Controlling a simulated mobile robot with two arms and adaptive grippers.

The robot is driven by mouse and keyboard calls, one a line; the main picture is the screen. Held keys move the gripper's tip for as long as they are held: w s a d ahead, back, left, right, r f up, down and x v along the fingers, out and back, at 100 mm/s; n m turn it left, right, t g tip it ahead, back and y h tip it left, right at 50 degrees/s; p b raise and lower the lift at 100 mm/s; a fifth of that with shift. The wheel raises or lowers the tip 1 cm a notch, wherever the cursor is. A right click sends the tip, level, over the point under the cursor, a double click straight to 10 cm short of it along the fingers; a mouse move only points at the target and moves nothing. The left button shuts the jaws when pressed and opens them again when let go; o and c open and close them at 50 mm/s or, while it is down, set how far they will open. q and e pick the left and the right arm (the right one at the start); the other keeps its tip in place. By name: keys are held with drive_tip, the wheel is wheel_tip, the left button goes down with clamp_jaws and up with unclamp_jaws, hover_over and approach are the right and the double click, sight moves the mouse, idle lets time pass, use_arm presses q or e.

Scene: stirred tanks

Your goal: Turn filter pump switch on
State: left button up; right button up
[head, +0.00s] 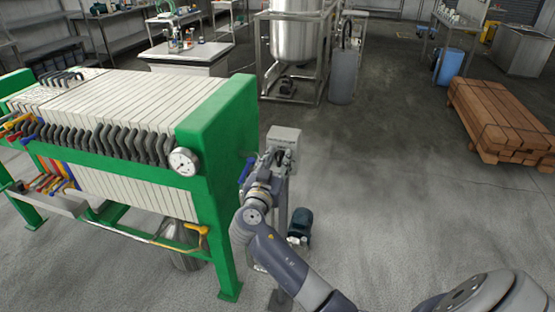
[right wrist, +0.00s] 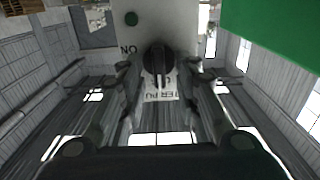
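The filter pump switch is a black rotary knob (right wrist: 158,62) on a light grey box, seen up close in the right wrist view. Its grip bar runs roughly up and down in that picture. In the head view the switch box (head: 284,134) tops a post by the green press. My right gripper (right wrist: 160,80) is open, with one finger on each side of the knob and gaps showing. My left gripper is not in view.
The green filter press (head: 218,125) with a round gauge (head: 184,161) stands close left of my right arm. A small dark pump (head: 300,223) sits on the floor by the post. Floor to the right is clear up to stacked timber (head: 500,118).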

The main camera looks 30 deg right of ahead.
clamp_jaws()
